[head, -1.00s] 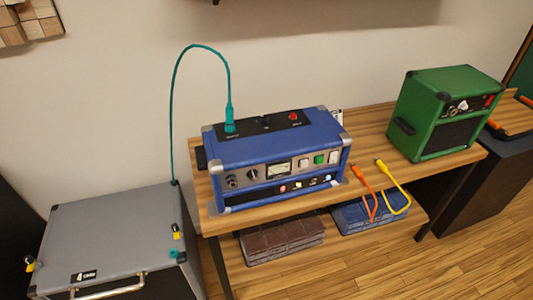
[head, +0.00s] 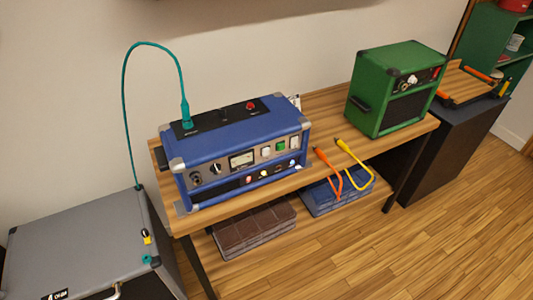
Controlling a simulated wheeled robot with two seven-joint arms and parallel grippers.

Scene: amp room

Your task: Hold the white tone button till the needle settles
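The blue amp head (head: 235,150) stands on the wooden bench. Its front panel carries a pale needle meter (head: 242,160), whose needle is too small to read. Right of the meter are a pale button (head: 266,152), a green button (head: 281,147) and a white button (head: 294,142). Below them is a row of small round lights or buttons, including a red one (head: 249,181) and a whitish one (head: 292,163). I cannot tell from labels which is the tone button. Neither of my grippers is in view.
A teal cable (head: 124,95) runs from the amp's top to the grey cabinet (head: 80,235). Orange (head: 328,163) and yellow (head: 353,155) cables hang over the bench's front edge. A green amp (head: 395,90) stands at the right. The floor in front is clear.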

